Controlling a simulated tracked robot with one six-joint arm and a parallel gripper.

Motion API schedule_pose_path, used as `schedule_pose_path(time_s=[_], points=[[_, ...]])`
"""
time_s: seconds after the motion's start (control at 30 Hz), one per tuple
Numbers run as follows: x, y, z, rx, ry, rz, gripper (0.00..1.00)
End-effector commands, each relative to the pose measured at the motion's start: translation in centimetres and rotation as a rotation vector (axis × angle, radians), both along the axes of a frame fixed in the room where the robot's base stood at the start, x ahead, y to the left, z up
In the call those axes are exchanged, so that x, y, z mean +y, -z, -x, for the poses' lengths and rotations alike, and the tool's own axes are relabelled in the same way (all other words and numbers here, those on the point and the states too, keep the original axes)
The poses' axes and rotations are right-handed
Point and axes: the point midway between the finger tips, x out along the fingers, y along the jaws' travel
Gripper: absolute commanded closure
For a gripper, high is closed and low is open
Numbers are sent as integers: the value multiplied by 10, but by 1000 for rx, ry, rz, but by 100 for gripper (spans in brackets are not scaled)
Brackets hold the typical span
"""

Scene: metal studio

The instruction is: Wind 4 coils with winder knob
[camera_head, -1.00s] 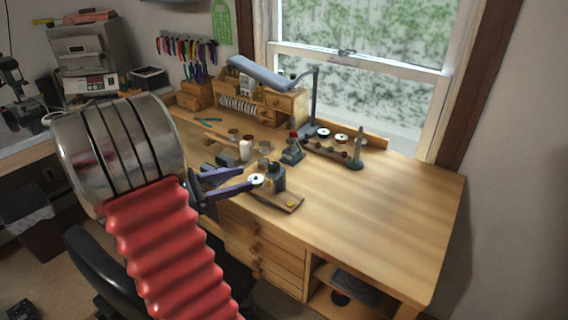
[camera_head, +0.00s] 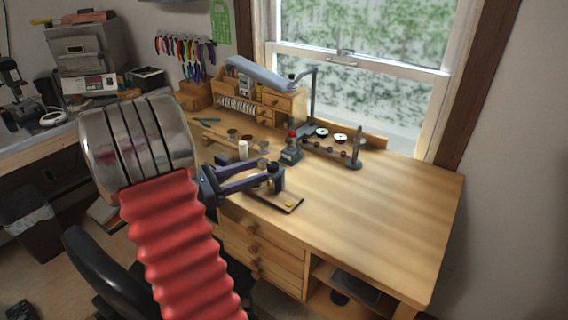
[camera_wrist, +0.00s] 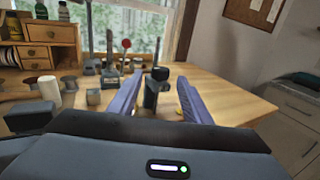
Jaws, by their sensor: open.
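A small dark winder (camera_head: 277,181) stands upright on a wooden base near the desk's front edge, with a dark knob (camera_head: 273,166) at its top. My gripper (camera_head: 264,173) is open, its two purple fingers reaching to the winder and partly covering it in the head view. In the wrist view, the winder (camera_wrist: 151,94) stands between the two spread fingers, with the dark knob (camera_wrist: 160,73) above them. Contact with either finger cannot be made out. I cannot make out coils on the winder.
A red-topped device (camera_head: 291,150) stands behind the winder. White spools (camera_head: 340,138) and a rack with an upright post (camera_head: 357,150) are further back. A small white cylinder (camera_head: 243,150) stands left of them. The desk's right side (camera_head: 400,195) is clear.

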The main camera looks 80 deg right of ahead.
Motion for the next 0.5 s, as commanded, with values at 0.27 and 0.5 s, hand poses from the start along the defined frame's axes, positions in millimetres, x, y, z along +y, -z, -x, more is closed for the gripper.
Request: schedule_pose_path(time_s=[0.27, 0.5], points=[[-26, 0, 32, 0, 4, 1, 56], [-49, 0, 58, -1, 3, 1, 56]])
